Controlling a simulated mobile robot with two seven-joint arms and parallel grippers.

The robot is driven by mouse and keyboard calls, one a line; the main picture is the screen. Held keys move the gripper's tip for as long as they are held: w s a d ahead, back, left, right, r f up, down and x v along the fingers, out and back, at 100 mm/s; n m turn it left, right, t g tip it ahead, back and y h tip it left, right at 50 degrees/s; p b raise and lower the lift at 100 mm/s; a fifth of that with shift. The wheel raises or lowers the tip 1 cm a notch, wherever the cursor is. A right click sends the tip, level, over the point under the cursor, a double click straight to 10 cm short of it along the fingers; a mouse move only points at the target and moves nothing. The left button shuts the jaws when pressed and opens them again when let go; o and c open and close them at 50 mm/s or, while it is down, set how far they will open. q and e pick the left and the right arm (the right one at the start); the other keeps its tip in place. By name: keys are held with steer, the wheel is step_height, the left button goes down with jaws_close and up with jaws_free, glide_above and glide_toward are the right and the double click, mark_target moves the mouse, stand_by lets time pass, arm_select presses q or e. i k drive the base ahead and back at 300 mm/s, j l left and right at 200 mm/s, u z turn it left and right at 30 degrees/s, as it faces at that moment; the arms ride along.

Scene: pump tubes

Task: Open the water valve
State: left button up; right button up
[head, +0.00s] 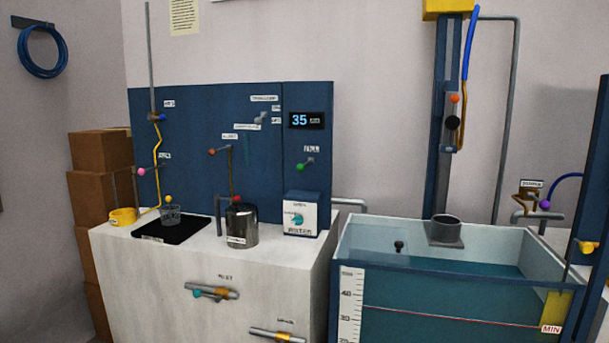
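No valve label clearly reads as water, so I cannot tell which is the water valve. A blue-handled valve (163,117) is at the upper left of the dark blue panel, with a small label too blurred to read. A green knob (300,167) sits at the panel's right, below a display reading 35. A pink knob (142,172) and an orange knob (212,152) are also there. A teal-handled pipe fitting (197,293) is on the white cabinet's front. Neither of my grippers is in view.
A water tank (430,316) with a level scale is at right. Cardboard boxes (100,190) are stacked at left.

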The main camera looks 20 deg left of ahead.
mark_target(298, 219)
steer(key=i+j, duration=0.15)
steer(key=j, duration=0.2)
steer(key=i+j, duration=0.15)
steer(key=j, duration=0.2)
steer(key=i+j, duration=0.15)
steer(key=j, duration=0.25)
steer(key=i+j, duration=0.15)
steer(key=j, duration=0.2)
steer(key=i+j, duration=0.2)
steer(key=j, duration=0.15)
steer(key=i+j, duration=0.15)
steer(key=j, duration=0.2)
steer(key=z, duration=0.05)
